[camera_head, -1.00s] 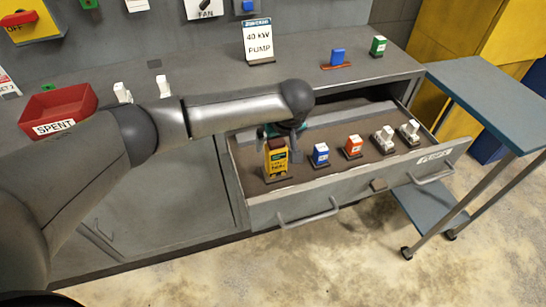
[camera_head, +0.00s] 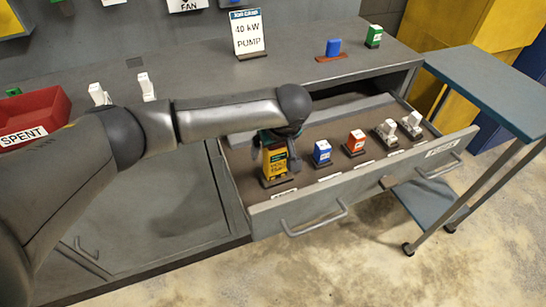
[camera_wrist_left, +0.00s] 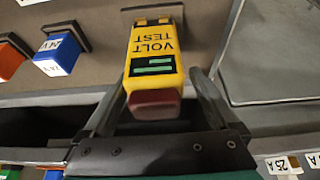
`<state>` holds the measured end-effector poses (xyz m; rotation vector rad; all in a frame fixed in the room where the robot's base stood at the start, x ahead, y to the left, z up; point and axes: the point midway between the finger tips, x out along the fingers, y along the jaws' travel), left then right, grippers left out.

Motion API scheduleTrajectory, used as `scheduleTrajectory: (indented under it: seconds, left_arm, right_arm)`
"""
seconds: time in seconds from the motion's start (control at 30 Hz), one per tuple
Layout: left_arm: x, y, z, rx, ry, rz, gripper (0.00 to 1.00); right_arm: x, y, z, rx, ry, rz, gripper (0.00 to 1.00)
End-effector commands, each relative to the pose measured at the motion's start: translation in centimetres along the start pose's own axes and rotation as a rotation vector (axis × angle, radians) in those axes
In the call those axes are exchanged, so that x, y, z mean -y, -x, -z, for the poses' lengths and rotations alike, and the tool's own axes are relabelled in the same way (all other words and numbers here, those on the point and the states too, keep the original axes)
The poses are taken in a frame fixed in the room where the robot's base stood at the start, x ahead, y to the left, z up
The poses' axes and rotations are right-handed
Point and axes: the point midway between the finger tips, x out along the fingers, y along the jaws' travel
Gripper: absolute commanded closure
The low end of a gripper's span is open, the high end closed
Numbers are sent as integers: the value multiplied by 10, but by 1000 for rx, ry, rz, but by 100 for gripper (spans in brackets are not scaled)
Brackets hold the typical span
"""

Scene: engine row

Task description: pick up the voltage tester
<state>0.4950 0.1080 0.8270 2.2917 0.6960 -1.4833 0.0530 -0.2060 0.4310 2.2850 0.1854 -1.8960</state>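The yellow voltage tester (camera_head: 275,163), marked VOLT TEST, stands upright at the left end of the open drawer (camera_head: 394,182). In the left wrist view the tester (camera_wrist_left: 152,45) shows a dark screen and a red end facing the camera. My left gripper (camera_head: 281,146) is over the tester from above. In the left wrist view its two fingers (camera_wrist_left: 160,78) lie on either side of the tester, with a visible gap on the right side, so it looks open. The tester's base is partly hidden in the wrist view. My right gripper is not in view.
A blue fuse (camera_head: 322,153) and an orange one (camera_head: 355,142) stand right of the tester, then white ones (camera_head: 387,132). A red SPENT bin (camera_head: 36,115) sits on the counter at left. A blue-topped cart (camera_head: 490,85) stands at right.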

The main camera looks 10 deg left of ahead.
Motion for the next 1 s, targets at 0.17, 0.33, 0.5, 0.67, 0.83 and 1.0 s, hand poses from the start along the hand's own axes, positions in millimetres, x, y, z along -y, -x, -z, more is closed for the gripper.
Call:
scheduleTrajectory:
  seconds: [0.17,0.33,0.5,0.67,0.83,1.0]
  left_arm:
    - [0,-5,-2,0,0,0,28]
    - [0,-6,-2,0,0,1,47]
    - [1,-6,-2,0,0,1,66]
    - [1,-6,-2,0,0,2,84]
    - [1,-6,-2,-1,1,1,100]
    - [1,-6,-2,0,1,2,100]
  right_arm:
    - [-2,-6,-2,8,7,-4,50]
    - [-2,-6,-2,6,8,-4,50]
    - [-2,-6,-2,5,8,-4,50]
    - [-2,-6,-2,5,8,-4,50]
    - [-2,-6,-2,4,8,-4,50]
    - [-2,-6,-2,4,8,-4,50]
